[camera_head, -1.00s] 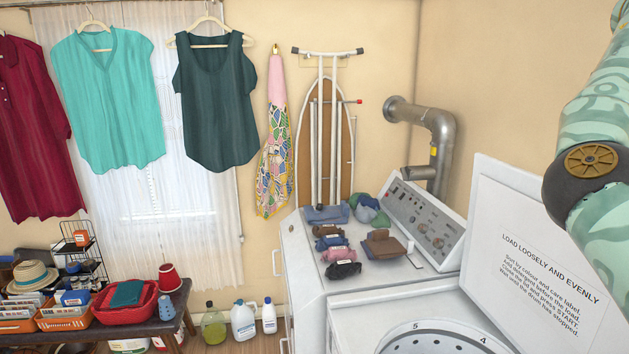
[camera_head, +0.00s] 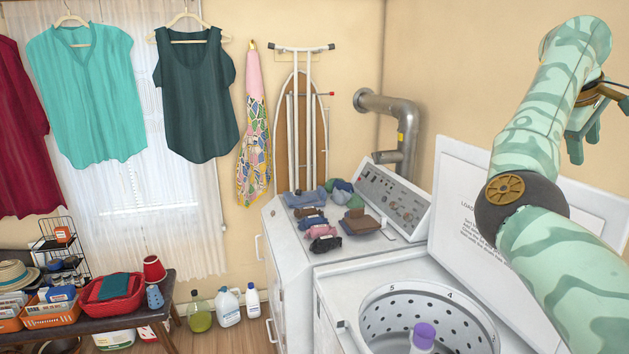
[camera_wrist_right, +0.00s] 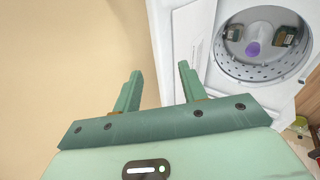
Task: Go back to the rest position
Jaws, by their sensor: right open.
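My right gripper (camera_head: 584,140) is raised at the right of the head view, beside the wall and above the open washer lid. In the right wrist view its two green fingers (camera_wrist_right: 160,92) stand apart with nothing between them. My left gripper is not in view. The washer (camera_head: 330,290) stands below with its lid (camera_head: 455,190) up, partly hidden behind my right arm. Its drum (camera_head: 375,315) is open, with a purple-topped agitator (camera_head: 424,335). In the right wrist view the drum (camera_wrist_right: 240,68) also holds a few dark items (camera_wrist_right: 285,36) beside the agitator.
Folded cloths (camera_head: 325,243) lie on the neighbouring machine top (camera_head: 290,237). A steel duct (camera_head: 395,112) comes out of the wall. A bench (camera_head: 110,312) with a red basket (camera_head: 110,293) is at the left. Bottles (camera_head: 228,306) stand on the floor. Garments (camera_head: 197,95) hang at the window.

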